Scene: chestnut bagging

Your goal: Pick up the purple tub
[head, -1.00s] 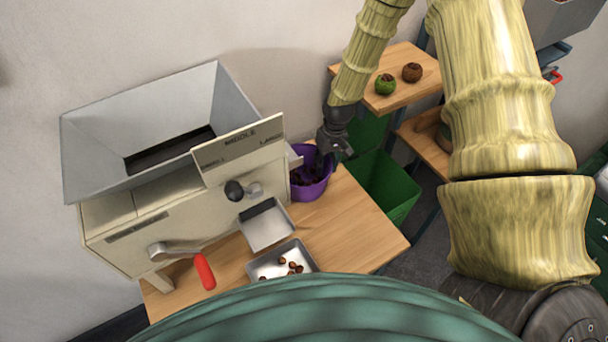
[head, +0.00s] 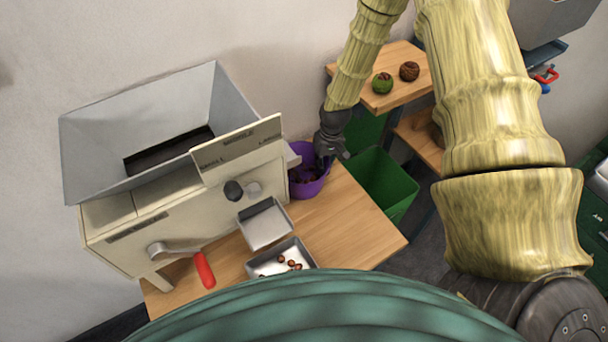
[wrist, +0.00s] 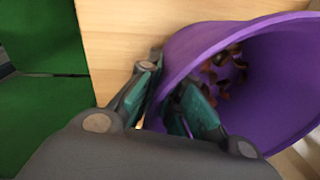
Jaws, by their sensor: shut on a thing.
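The purple tub (head: 308,184) stands on the wooden table beside the sorting machine, at its right end under a small chute. Brown chestnuts lie inside it. In the wrist view the tub (wrist: 270,112) fills the right side, with its mouth towards the camera and chestnuts (wrist: 222,75) at the bottom. My gripper (head: 322,160) is at the tub's right rim. In the wrist view my gripper (wrist: 160,105) is shut on the tub's wall, one finger outside and one inside. Whether the tub's base touches the table is hidden.
The sorting machine (head: 180,225) with its red-handled crank stands left of the tub. Two metal trays (head: 264,226) are in front, the nearer holding chestnuts. A green bin (head: 385,185) stands right of the table (head: 350,225). A wooden shelf (head: 390,98) holds two round objects.

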